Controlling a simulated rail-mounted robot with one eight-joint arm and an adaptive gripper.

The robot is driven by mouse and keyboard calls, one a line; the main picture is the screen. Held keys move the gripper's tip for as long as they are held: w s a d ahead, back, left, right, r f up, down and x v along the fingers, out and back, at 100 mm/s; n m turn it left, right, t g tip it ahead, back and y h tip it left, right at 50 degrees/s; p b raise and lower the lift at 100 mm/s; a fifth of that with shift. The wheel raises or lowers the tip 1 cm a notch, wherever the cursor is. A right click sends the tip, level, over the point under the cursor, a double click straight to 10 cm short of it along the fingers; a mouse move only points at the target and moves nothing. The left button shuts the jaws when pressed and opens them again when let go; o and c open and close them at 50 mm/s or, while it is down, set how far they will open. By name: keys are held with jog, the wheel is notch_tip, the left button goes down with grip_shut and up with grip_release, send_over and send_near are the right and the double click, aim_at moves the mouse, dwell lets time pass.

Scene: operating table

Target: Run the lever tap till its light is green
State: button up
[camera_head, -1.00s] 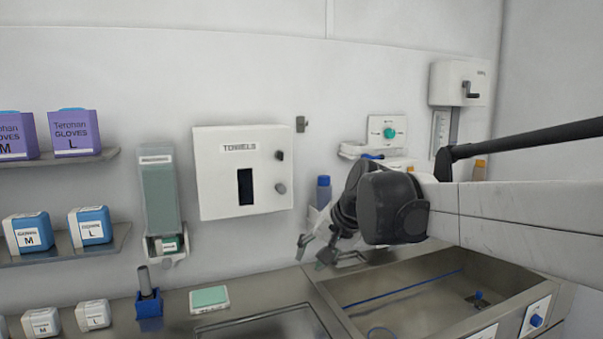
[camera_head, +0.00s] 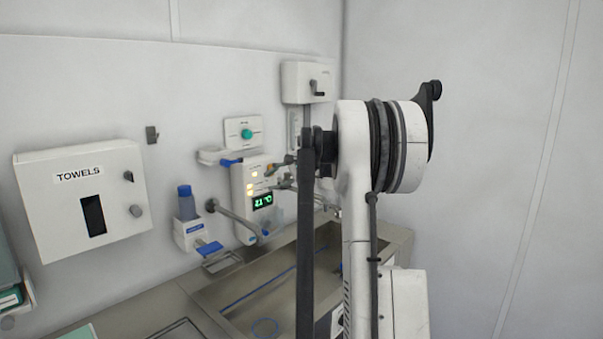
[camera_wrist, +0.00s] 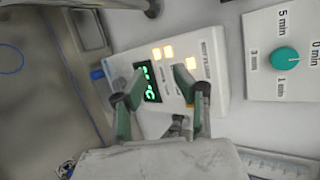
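A white tap panel (camera_head: 242,184) hangs on the wall above the sink, with a dark display (camera_head: 262,200) showing green digits that look like 21 °C. Several small lamps on the panel glow yellow-orange in the wrist view (camera_wrist: 168,51); I see no green lamp. A grey metal tap pipe (camera_head: 238,219) reaches out from the wall beside the panel, with a blue part near its end. My gripper (camera_wrist: 160,96) is open and empty, its fingers spread before the panel. In the head view, my gripper (camera_head: 282,174) is partly hidden by my arm. Contact cannot be told.
A timer with a green knob (camera_head: 246,133) is above the panel. A blue-capped bottle dispenser (camera_head: 187,205) stands left of the pipe, and a towel box (camera_head: 80,200) further left. The steel sink (camera_head: 225,300) lies below. A white wall box (camera_head: 305,82) hangs at the corner.

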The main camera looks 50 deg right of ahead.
jog(key=s+d+f+m+t+h+p, duration=0.1)
jog(key=s+d+m+t+p, duration=0.15)
jog(key=s+d, duration=0.65)
jog(key=s+d+f+m+t+h+p, duration=0.1)
jog(key=s+d+m, duration=0.15)
jog(key=d, duration=1.35)
jog(key=x, duration=0.4)
jog(key=p+x, duration=0.1)
jog(key=x, duration=0.9)
jog(key=shift+a+p, duration=0.25)
jog(key=shift+p, duration=0.15)
grip_shut()
